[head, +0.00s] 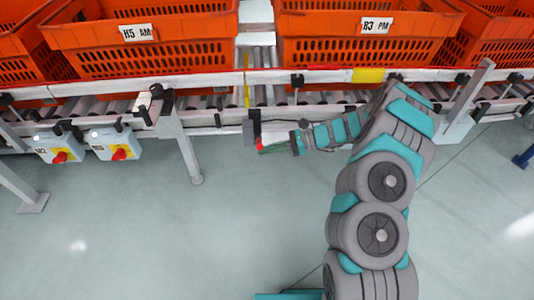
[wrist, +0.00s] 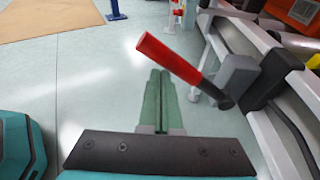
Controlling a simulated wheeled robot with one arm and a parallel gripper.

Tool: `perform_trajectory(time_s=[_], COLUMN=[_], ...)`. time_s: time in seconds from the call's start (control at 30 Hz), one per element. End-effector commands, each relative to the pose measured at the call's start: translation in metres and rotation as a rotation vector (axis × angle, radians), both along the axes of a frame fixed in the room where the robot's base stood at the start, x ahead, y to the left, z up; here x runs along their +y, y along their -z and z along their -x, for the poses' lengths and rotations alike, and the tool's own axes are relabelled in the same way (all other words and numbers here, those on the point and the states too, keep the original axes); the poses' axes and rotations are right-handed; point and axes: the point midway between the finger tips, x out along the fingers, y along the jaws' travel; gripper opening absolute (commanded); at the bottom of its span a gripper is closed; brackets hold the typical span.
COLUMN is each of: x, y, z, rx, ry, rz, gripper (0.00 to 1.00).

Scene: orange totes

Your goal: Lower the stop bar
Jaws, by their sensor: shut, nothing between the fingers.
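A lever with a red handle (head: 259,143) sits on a grey block (head: 250,132) at the front of the conveyor. In the wrist view the red handle (wrist: 172,59) slants up to the left from a dark pivot end. A thin yellow bar (head: 246,85), which may be the stop bar, shows across the rollers in the gap between two totes; whether it is raised is hard to tell. My gripper (head: 272,148) is at the lever, its green fingertips close beside the red handle. In the wrist view my gripper (wrist: 160,82) is shut and empty, fingers together; contact with the handle is unclear.
Orange totes labelled H5 AM (head: 105,45) and R3 PM (head: 365,40) stand on the conveyor. Two switch boxes with red knobs (head: 57,147) (head: 113,143) hang at the left. A conveyor leg (head: 187,155) stands left of the lever. The floor in front is clear.

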Motion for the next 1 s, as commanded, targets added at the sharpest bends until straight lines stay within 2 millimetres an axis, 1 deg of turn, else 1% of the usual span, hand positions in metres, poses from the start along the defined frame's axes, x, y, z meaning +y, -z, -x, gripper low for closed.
perform_trajectory(time_s=[0.3, 0.73, 0.87, 1.0], x=[0.0, 0.0, 0.0, -0.002], y=[-0.006, -0.008, -0.001, 0.018], z=[-0.003, -0.004, -0.001, 0.01], rx=[0.0, -0.003, -0.001, 0.004], ry=[0.001, 0.004, 0.004, 0.002], rz=[-0.002, -0.006, -0.006, -0.002], gripper=[0.0, 0.0, 0.0, 0.0])
